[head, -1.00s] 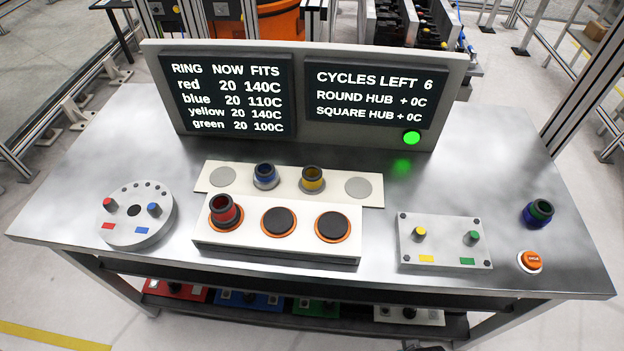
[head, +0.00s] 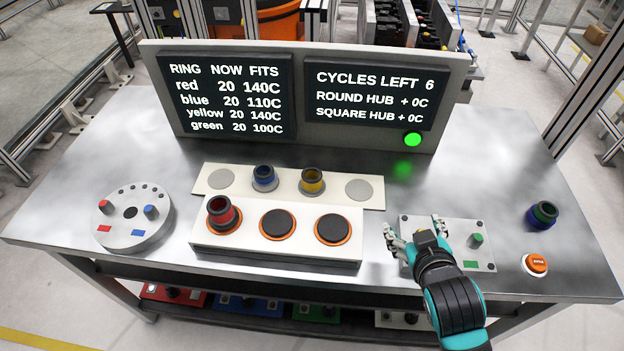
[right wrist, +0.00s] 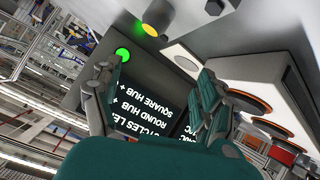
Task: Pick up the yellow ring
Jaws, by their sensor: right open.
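The yellow ring (head: 312,180) sits upright on a grey disc of the white back plate (head: 336,191), to the right of the blue ring (head: 264,177). My right gripper (head: 413,229) is open and empty over the left part of the grey two-peg plate (head: 455,229), to the right of and nearer than the yellow ring. In the right wrist view the open fingers (right wrist: 155,95) have nothing between them. A yellow piece shows at that view's top edge; I cannot tell which one it is. My left gripper is out of view.
A raised white block (head: 275,247) with three round stations stands before the back plate; the red ring (head: 222,214) is on its left station. The display panel (head: 303,140) stands behind.

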